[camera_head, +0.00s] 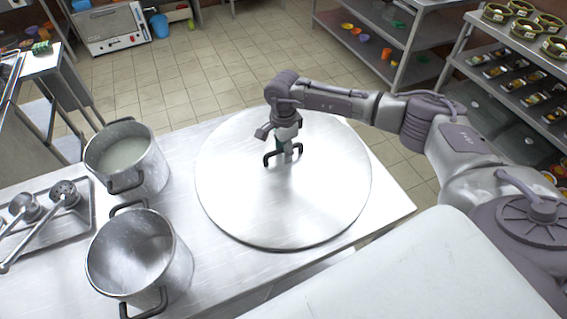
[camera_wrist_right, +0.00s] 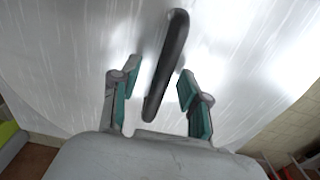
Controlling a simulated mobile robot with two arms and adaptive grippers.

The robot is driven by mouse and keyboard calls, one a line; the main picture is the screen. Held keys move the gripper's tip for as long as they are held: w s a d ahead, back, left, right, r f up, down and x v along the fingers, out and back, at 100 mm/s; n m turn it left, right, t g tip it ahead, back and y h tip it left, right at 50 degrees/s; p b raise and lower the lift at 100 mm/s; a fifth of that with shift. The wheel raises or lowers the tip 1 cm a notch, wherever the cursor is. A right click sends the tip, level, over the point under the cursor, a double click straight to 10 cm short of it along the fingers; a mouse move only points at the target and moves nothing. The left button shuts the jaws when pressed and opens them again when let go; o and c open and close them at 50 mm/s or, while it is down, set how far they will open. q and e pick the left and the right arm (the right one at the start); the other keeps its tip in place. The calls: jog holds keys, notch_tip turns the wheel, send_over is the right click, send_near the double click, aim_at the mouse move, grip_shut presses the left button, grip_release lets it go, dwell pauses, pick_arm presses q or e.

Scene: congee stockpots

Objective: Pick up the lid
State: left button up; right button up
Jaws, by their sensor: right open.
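The lid (camera_head: 235,205) is a large round shiny metal disc lying flat on the steel table. A dark handle (camera_head: 268,158) stands at its middle and also shows in the right wrist view (camera_wrist_right: 174,50). My right gripper (camera_head: 287,154) is over the middle of the lid, pointing down at the handle. In the right wrist view its two green-padded fingers (camera_wrist_right: 158,90) are spread, with the near end of the handle between them and a gap on each side. My left gripper is in neither view.
Two metal stockpots stand left of the lid: one with pale congee (camera_head: 125,152), the other empty-looking (camera_head: 132,254). A tray with ladles (camera_head: 78,222) lies at the far left. Shelves (camera_head: 440,35) stand at the upper right. A pale surface (camera_head: 400,270) is in front.

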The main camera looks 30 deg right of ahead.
jog(key=shift+f, duration=0.15)
dwell(0.3)
grip_shut()
